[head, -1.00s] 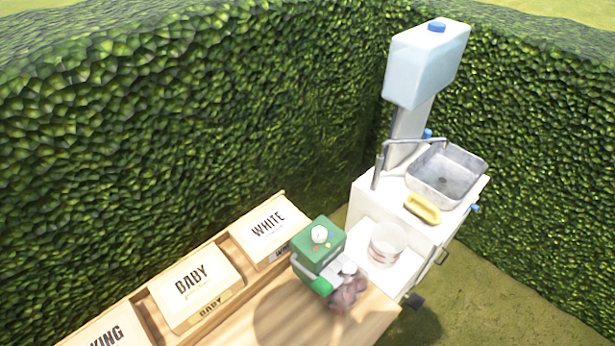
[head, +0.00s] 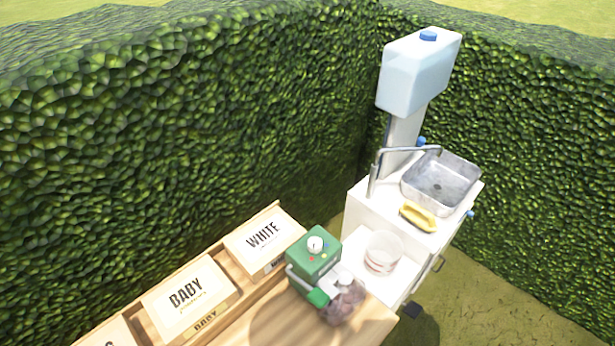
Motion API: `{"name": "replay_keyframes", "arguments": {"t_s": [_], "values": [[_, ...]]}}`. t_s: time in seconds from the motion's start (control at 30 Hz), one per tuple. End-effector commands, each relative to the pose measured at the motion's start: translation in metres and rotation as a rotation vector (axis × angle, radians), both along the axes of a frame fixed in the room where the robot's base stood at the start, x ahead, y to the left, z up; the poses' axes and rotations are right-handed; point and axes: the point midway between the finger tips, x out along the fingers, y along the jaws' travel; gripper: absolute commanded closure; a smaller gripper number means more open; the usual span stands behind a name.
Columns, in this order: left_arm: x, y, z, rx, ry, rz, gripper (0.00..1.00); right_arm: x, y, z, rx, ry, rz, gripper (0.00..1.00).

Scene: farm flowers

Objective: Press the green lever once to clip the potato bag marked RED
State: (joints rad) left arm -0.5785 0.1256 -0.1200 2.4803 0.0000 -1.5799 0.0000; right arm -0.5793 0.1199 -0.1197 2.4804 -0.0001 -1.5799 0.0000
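A green clipping machine (head: 314,250) with a round white gauge stands at the right end of the wooden table. A grey metal bar shows along its left side, and a green part (head: 318,297) low on its front may be the lever; I cannot tell its position clearly. A brownish-purple mesh bag (head: 345,304) sits at the machine's front, by its pale metal part. No RED mark is readable on it. Neither of my grippers is in view.
Boxes marked WHITE (head: 263,236) and BABY (head: 187,293) stand in a wooden rack left of the machine. Right of it is a white sink cart (head: 390,212) with a clear tub (head: 384,250), a yellow sponge (head: 418,218) and a steel basin (head: 440,183). Tall hedges (head: 180,130) close off the back.

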Motion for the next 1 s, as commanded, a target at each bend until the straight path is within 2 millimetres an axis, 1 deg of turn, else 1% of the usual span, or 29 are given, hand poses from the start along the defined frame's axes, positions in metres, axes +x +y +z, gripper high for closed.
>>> {"name": "replay_keyframes", "arguments": {"t_s": [0.03, 0.2, 0.23, 0.27, 1.0], "values": [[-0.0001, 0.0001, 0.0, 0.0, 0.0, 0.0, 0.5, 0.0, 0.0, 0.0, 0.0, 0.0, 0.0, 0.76], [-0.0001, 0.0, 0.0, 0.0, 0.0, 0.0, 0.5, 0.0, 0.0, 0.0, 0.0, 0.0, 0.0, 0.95], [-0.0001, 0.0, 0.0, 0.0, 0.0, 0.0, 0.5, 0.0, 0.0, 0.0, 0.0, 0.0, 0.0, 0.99], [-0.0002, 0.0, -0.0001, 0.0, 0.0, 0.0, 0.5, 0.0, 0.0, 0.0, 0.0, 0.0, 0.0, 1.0], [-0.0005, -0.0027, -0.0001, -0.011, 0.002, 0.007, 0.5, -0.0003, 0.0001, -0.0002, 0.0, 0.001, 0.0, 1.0]]}}
